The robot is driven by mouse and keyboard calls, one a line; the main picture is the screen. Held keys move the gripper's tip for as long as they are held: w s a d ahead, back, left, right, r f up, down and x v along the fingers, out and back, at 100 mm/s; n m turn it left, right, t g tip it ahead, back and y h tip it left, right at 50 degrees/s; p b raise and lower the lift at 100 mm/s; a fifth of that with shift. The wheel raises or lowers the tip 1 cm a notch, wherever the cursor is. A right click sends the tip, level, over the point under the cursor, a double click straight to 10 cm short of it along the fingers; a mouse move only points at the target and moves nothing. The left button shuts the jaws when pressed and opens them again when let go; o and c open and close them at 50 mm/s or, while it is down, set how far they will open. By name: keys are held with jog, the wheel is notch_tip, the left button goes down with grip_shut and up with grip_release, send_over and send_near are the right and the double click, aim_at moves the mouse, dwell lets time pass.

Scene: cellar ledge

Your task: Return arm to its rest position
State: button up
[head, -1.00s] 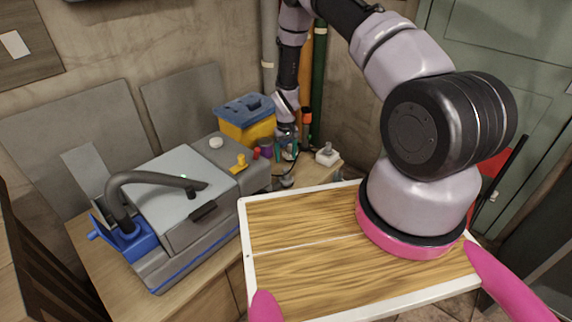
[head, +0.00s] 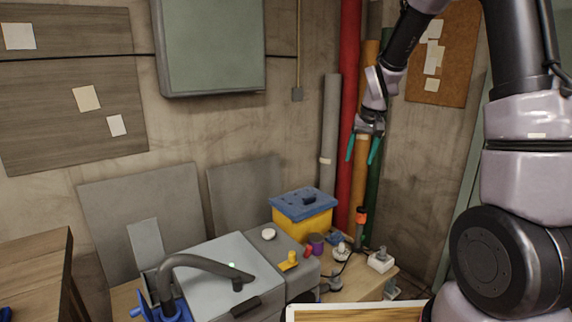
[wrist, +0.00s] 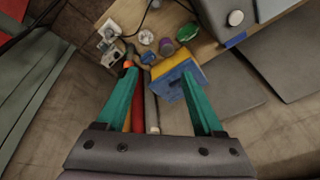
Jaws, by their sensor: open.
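My gripper (head: 363,149) hangs fingers-down in the head view, in front of the pipes and above the back right end of the ledge. Its two teal fingers are apart with nothing between them. In the wrist view my gripper (wrist: 160,90) shows its fingers spread, and the small items lie well beyond the tips. My arm runs from the right side of the head view up out of the top edge and back down to the gripper, so its highest part is out of view.
A yellow box with a blue lid (head: 302,216) stands on the wooden ledge (head: 362,277), with small jars and fittings beside it. A grey machine with a curved hose (head: 205,262) is left. Red, orange and green pipes (head: 350,110) rise behind my gripper. A grey wall cabinet (head: 210,45) hangs above.

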jog(key=s+d+r+m+t, duration=0.1)
jog(key=s+d+r+t, duration=0.1)
jog(key=s+r, duration=1.25)
jog(key=s+r+m+t+y, duration=0.1)
jog(key=s+r, duration=0.3)
jog(key=s, duration=0.8)
jog(key=shift+d+m+t, duration=0.25)
jog(key=shift+m+t, duration=0.05)
jog(key=shift+t, duration=0.3)
